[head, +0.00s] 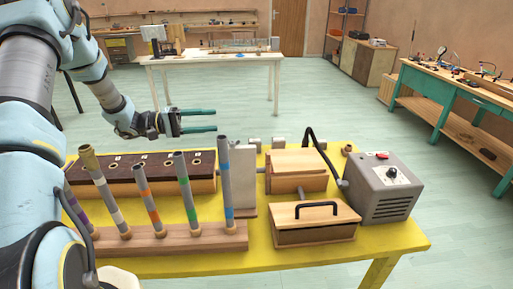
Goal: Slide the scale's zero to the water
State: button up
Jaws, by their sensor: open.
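My gripper (215,119) is open and empty, its two dark green fingers pointing right in the head view. It is in the air above the far left part of the yellow table. I cannot make out a scale, a zero mark or water at this size. A pale upright panel (243,172) stands on the table behind the blue-banded pipe and may carry a scale, but no marks are readable. Several pipes with coloured bands, such as the orange-banded pipe (147,197), stand in a wooden rack (192,241) at the front left.
A dark-topped wooden box with holes (140,170) lies behind the pipes. A wooden box (297,170), a handled wooden box (313,223) and a grey blower-like machine (382,190) with a black hose crowd the right. The yellow table's front right corner (405,240) is clear.

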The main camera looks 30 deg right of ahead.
notch_tip(320, 180, down, 10)
jog(key=b, duration=1)
jog(key=p+x, duration=0.3)
jog(key=x, duration=0.7)
jog(key=shift+p, duration=0.35)
jog(key=shift+s+d, duration=0.25)
jog(key=shift+d, duration=0.25)
grip_shut()
